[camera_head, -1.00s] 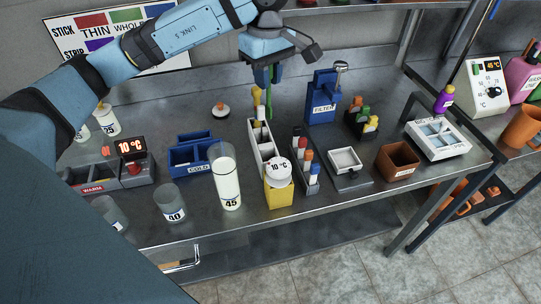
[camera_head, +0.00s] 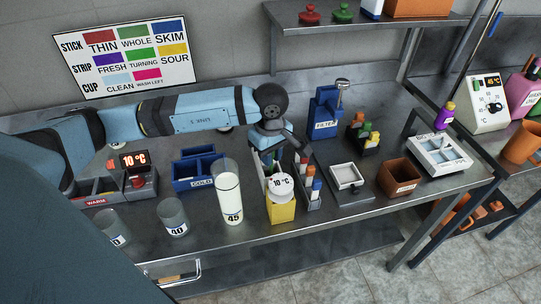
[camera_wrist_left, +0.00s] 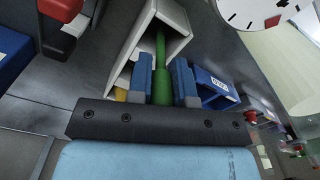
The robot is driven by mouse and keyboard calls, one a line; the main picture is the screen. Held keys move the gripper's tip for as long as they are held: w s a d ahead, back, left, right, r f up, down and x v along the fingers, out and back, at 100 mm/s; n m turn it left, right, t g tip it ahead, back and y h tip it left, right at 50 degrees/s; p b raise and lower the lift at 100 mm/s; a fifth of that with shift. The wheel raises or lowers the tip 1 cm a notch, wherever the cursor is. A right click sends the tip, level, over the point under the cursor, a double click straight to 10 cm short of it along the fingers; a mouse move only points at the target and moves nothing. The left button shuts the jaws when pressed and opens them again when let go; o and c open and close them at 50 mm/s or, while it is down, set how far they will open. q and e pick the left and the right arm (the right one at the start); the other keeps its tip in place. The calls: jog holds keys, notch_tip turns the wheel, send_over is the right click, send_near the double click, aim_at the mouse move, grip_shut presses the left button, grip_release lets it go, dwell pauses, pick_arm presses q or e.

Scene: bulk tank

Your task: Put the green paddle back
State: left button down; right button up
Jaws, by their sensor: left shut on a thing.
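The green paddle (camera_wrist_left: 161,80) stands between the fingers of my left gripper (camera_wrist_left: 163,88), which is shut on its handle in the left wrist view. The paddle's far end reaches into an end compartment of the white rack (camera_wrist_left: 178,20); whether it touches the bottom is hidden. In the head view my left gripper (camera_head: 268,157) is low over the rack (camera_head: 259,168), and my arm hides most of the rack and the paddle. My right gripper is not in view.
The yellow block with the round 10 °C dial (camera_head: 281,207) stands just in front of the rack. A tall milk glass (camera_head: 229,195) and blue COLD bin (camera_head: 194,172) are to the left. A marker holder (camera_head: 313,193) and blue FILTER stand (camera_head: 325,115) are to the right.

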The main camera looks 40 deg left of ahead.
pick_arm(q)
jog(key=shift+f, duration=0.4)
jog(key=shift+f+b, duration=0.25)
jog(key=shift+b, duration=0.05)
jog(key=c, duration=1)
grip_release()
jog(key=shift+r, duration=0.1)
jog(key=shift+c, duration=0.2)
